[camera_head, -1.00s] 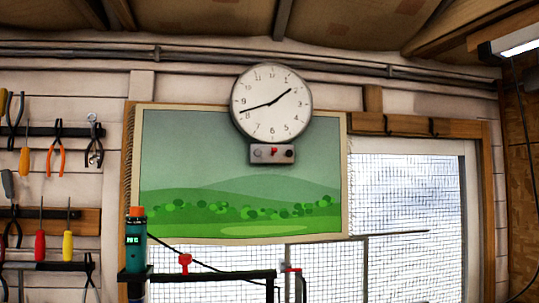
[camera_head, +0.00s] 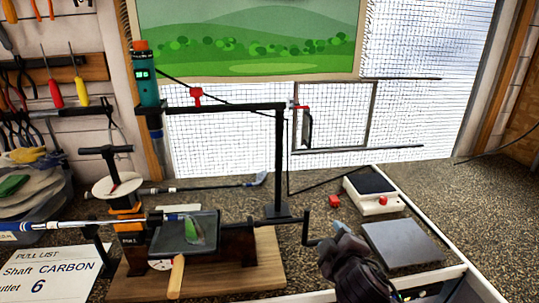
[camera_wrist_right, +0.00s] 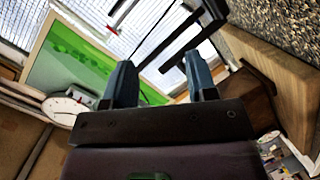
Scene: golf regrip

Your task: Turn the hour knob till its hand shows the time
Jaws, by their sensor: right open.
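My right gripper (camera_head: 340,228) is at the lower right of the head view, above the bench. In the wrist view its two blue-grey fingers (camera_wrist_right: 160,84) stand apart with nothing between them. My left gripper is not in view.
A golf club (camera_head: 60,227) lies in the vise at left. A scale-like box (camera_head: 372,195) and a grey plate (camera_head: 402,243) sit right. The green picture (camera_head: 250,40) hangs behind.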

